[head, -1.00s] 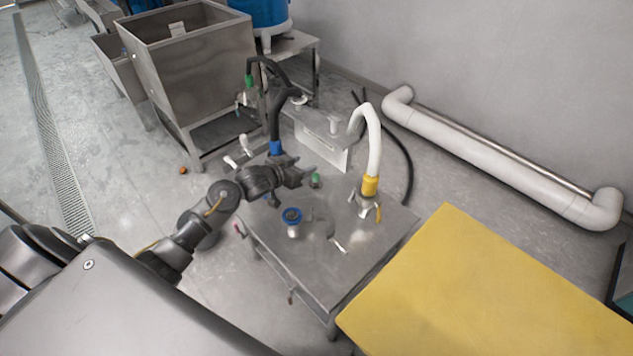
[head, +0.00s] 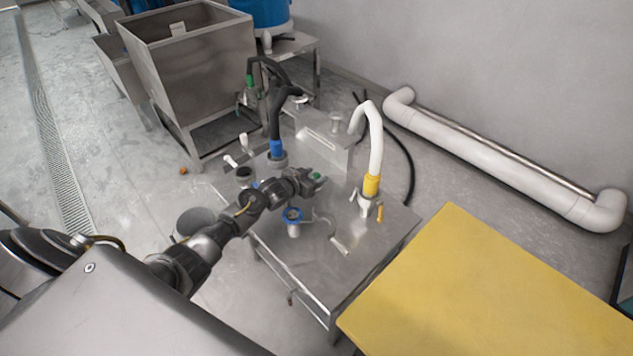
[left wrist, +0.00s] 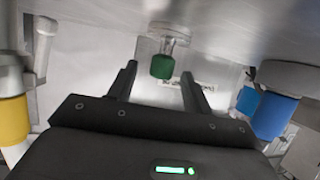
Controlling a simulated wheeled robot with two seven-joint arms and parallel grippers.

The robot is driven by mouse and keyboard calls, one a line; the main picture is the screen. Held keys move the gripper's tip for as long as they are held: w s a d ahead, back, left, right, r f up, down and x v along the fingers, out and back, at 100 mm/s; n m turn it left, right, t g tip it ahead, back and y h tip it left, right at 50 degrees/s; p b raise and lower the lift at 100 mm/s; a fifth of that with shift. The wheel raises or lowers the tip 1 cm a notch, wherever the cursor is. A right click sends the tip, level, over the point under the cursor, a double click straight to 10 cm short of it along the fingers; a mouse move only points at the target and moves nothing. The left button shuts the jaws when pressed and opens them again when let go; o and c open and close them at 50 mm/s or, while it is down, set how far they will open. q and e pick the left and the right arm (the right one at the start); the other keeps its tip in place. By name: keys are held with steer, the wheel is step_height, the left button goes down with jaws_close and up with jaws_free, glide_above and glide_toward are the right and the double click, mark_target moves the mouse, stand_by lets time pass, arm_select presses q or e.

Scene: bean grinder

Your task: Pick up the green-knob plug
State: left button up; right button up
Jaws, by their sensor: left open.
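The green-knob plug (head: 316,176) stands on the steel table top near its middle. In the left wrist view, which shows the scene turned over, its green knob (left wrist: 162,66) and pale metal base are seen near the top centre. My left gripper (head: 310,182) is at the plug and partly covers it in the head view. In the left wrist view the two fingers of the open gripper (left wrist: 159,72) are spread, with the knob in line between their tips. I see no finger touching the knob. My right gripper is not in view.
A white hose with a yellow collar (head: 371,186) is to the right. A yellow surface (head: 490,290) fills the lower right.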

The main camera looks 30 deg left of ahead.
arm_select(q)
steer(key=shift+x, duration=1)
